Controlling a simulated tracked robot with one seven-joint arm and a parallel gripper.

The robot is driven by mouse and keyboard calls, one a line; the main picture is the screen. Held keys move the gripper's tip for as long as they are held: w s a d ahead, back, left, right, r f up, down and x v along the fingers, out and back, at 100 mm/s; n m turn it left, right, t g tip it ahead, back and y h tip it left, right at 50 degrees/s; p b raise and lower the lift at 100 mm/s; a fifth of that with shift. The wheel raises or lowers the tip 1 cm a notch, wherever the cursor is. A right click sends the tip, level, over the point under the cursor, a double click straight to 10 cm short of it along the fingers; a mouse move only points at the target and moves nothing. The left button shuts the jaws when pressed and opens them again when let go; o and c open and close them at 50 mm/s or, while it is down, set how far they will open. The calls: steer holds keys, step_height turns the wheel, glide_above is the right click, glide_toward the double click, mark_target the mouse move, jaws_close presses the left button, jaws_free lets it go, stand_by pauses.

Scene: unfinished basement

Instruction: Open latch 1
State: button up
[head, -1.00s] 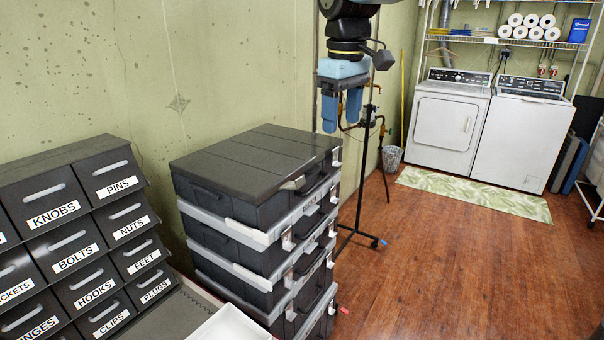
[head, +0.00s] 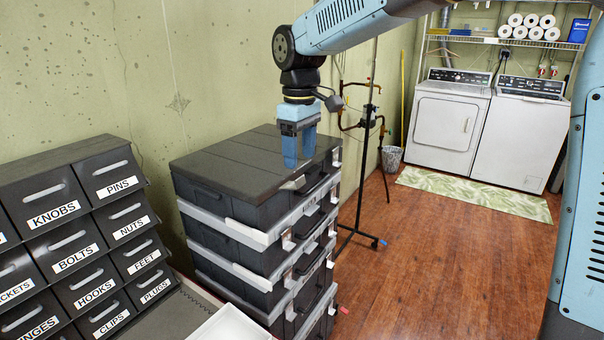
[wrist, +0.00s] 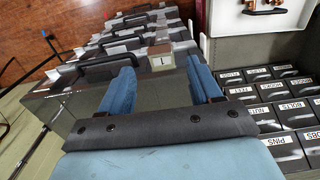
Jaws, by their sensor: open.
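A stack of dark cases with grey rims (head: 235,232) stands against the wall, its top case (head: 250,160) closed. Small pale latches (head: 287,241) show along its front edges. In the wrist view a small plate marked 1 (wrist: 161,60) sits at the front edge of the top case, seen between my fingers; the shape of the latch by it is too small to tell. My gripper (head: 297,166) has blue fingers pointing down over the front part of the top case. It is open and empty, and whether the tips touch the case is unclear. The fingers also show in the wrist view (wrist: 162,72).
A rack of labelled dark drawers (head: 75,235) stands to the left, with a white tray (head: 232,325) in front. A black stand (head: 360,215) with pipes is behind the stack.

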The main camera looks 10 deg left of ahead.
mark_target(300, 178)
steer(key=shift+f, duration=2.8)
steer(key=shift+c, duration=0.5)
steer(key=c, duration=0.9)
steer(key=shift+w+a+r+g+h, duration=0.15)
steer(key=shift+a+r+g+h, duration=0.25)
steer(key=shift+h, duration=0.5)
steer(key=shift+c, duration=0.3)
steer(key=o, duration=1.1)
steer(key=shift+c, duration=0.2)
step_height(300, 178, up, 13)
steer(key=w+a, duration=0.1)
steer(key=a, duration=0.1)
steer(key=shift+a+r, duration=0.15)
steer(key=shift+r, duration=0.05)
